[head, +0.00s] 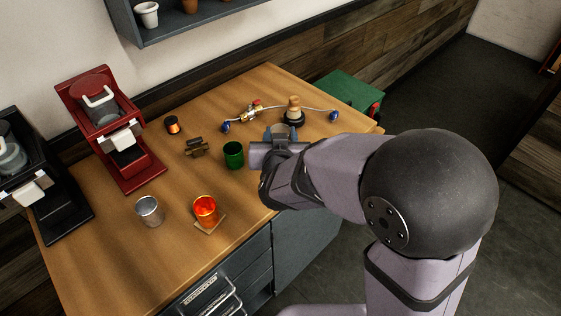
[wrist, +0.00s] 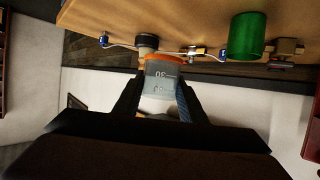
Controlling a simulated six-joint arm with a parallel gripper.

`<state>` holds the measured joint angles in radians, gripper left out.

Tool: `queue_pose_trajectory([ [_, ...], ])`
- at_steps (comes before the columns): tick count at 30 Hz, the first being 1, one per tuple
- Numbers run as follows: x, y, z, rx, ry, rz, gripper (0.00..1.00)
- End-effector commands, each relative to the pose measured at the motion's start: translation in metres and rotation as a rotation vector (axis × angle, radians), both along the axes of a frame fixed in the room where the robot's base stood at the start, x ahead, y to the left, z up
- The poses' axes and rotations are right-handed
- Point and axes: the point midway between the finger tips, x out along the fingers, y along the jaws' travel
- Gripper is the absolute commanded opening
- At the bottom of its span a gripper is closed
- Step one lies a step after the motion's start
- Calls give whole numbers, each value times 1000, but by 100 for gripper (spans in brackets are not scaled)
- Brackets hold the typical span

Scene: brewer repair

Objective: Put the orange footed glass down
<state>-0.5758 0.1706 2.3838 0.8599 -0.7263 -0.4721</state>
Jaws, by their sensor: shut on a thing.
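My gripper (head: 279,140) is shut on the orange footed glass (wrist: 162,78), a clear glass with pale measuring marks and an orange foot. The wrist view is upside down, with the table at its top and the foot pointing towards it. The glass sits between both fingers of my gripper (wrist: 160,100). In the head view only a greyish part of the glass (head: 282,129) shows above my gripper; its foot is hidden. I cannot tell whether the foot touches the table (head: 120,240).
A green cup (head: 234,155) stands just left of my gripper. A wooden-handled tamper (head: 293,110) and a hose with a brass valve (head: 256,107) lie behind. An orange-red cup (head: 205,209) on a coaster and a metal cup (head: 150,210) stand front left. A red machine (head: 112,130) stands farther left.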

Motion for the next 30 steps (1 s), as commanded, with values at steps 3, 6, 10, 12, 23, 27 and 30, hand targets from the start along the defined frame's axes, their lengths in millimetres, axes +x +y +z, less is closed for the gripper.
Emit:
queue_pose_trajectory([
  [3, 0, 0, -22, -4, 3, 1, 14],
  [6, 0, 0, -35, -2, 2, 1, 14],
  [10, 0, 0, -41, 0, 1, 0, 14],
  [12, 0, 0, -42, 1, -1, 0, 14],
  [23, 0, 0, -73, -3, 3, 0, 14],
  [27, 0, 0, -82, -1, 1, 2, 14],
  [30, 0, 0, -83, 0, -1, 1, 14],
])
